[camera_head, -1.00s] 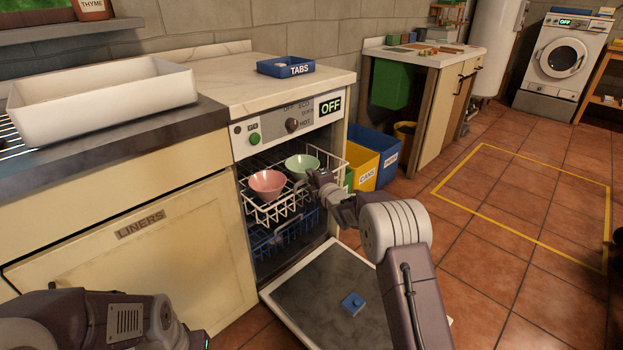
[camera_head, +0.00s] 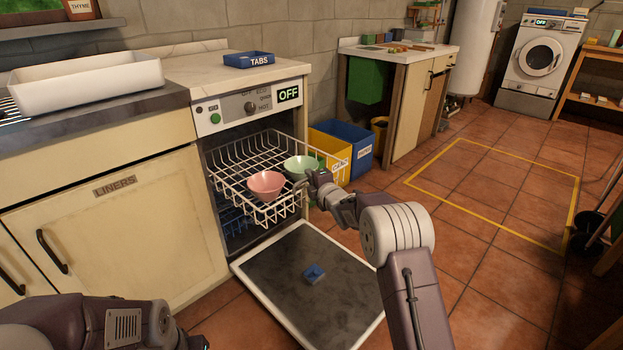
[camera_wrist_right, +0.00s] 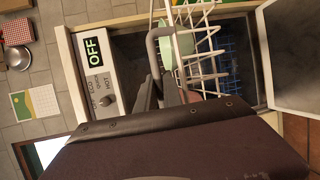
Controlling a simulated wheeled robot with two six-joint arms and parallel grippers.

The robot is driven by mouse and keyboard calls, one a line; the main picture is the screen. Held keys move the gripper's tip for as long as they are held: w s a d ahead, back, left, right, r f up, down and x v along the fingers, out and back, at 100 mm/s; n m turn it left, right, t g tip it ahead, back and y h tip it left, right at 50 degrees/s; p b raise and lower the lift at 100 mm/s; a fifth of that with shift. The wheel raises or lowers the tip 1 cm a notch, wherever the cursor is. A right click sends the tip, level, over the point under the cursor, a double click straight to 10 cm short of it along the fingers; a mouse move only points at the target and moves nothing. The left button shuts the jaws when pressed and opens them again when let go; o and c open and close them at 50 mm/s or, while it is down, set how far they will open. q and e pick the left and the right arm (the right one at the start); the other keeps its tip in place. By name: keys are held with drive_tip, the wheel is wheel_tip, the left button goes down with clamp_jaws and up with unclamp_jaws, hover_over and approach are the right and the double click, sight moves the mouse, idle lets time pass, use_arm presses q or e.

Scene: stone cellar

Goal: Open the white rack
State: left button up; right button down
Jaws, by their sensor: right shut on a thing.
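The white rack (camera_head: 240,165) is the upper wire rack of the dishwasher, pulled well out over the lowered door (camera_head: 300,275). A pink bowl (camera_head: 265,186) and a green bowl (camera_head: 300,167) sit in it. My right gripper (camera_head: 312,180) is at the rack's front edge, shut on its handle. In the right wrist view the grey handle bar (camera_wrist_right: 152,48) runs into the jaws, with the white wires (camera_wrist_right: 205,45) behind it. Only the left arm (camera_head: 95,322) shows at the lower left; its gripper is outside the frame.
A blue lower rack (camera_head: 235,222) stays inside the dishwasher. Yellow (camera_head: 330,150) and blue (camera_head: 350,140) bins stand right of the dishwasher.

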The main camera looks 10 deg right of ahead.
drive_tip(key=c, duration=1.5)
unclamp_jaws()
drive_tip(key=p+v, duration=0.3)
drive_tip(key=v, duration=0.6)
drive_tip(key=shift+a+r, duration=0.1)
